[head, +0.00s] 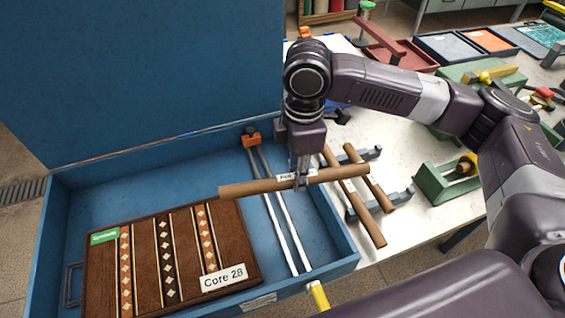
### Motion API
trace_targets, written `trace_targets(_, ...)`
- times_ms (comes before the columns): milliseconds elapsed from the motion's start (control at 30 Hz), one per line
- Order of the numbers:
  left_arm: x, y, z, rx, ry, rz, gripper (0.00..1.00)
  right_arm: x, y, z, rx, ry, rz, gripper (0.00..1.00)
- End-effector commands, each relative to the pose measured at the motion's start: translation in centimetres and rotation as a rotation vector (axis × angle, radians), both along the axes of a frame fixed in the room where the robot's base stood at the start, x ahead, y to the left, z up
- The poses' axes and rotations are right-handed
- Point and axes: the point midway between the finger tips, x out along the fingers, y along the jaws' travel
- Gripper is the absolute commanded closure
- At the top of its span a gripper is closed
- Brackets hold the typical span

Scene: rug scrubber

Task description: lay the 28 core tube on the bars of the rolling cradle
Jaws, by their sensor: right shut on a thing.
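My right gripper (300,183) is shut around the middle of a brown cardboard tube (245,188). The tube lies nearly level, with its right end slightly higher in the picture. It has a small white label that I cannot read for sure. The rolling cradle shows as two pale parallel bars (283,228) with an orange end block (251,140), inside a blue tray. The held tube crosses over the bars in the picture and appears above them. My left gripper is not in view.
Two more brown tubes (368,222) lie on a grey rack (405,197) at the right. A tall blue panel rises at the left.

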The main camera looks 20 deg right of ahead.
Motion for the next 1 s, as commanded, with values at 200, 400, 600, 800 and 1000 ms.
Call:
trace_targets(200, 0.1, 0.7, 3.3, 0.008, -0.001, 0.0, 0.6, 0.5, 0.9, 0.6, 0.003, -0.006, 0.455, 1.0)
trace_targets(400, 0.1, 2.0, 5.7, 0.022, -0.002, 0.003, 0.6, 0.8, 1.6, 0.6, 0.003, -0.016, 0.879, 1.0)
trace_targets(600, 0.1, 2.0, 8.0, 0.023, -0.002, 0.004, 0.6, 1.0, 2.4, 0.5, 0.003, -0.025, 1.287, 1.0)
trace_targets(800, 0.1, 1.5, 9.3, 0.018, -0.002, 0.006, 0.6, 1.0, 2.8, 0.1, 0.001, -0.03, 1.575, 1.0)
trace_targets(1000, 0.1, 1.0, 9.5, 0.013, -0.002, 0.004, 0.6, 1.0, 3.0, -0.2, -0.001, -0.033, 1.689, 1.0)
